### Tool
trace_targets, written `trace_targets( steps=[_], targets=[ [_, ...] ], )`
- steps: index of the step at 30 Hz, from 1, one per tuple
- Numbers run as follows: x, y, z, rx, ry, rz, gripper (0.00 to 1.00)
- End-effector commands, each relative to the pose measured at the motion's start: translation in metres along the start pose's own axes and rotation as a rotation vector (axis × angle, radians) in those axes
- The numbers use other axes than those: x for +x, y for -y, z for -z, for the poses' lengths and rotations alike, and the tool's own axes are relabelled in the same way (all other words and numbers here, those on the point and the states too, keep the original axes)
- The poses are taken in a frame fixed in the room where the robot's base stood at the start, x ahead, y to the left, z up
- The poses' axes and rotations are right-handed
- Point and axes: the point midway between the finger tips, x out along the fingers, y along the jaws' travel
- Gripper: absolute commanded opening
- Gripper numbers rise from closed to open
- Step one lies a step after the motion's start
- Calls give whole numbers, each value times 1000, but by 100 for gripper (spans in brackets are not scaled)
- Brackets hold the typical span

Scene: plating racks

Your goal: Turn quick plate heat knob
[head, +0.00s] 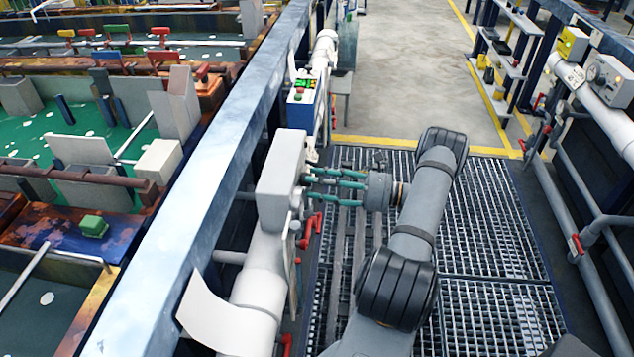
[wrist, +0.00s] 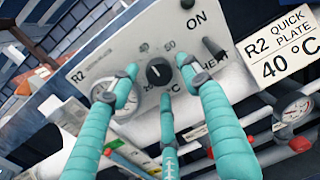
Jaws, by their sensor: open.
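The heat knob (wrist: 158,71) is a small round black dial on a pale control panel (wrist: 105,55) marked R2, with a number scale around it. The label (wrist: 288,45) beside it reads "R2 QUICK PLATE 40 °C". My gripper (wrist: 157,82) has three teal fingers, spread open around the knob: one at left, one at right, one below. I cannot tell whether any fingertip touches it. In the head view my gripper (head: 309,186) reaches left to the side of the grey control box (head: 280,175); the knob is hidden there.
A black switch (wrist: 213,47) marked ON and HEAT sits right of the knob. A round gauge (wrist: 297,107) and red valve handles (head: 310,230) are close below. A white pipe (head: 262,285) runs under the box. The grated walkway (head: 490,230) is clear.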

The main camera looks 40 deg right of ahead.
Motion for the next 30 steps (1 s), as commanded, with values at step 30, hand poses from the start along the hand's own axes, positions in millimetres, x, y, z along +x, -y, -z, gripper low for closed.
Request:
trace_targets(
  steps=[30],
  targets=[
    [-116, 0, 0, 1, -1, 3, 47]
  ],
)
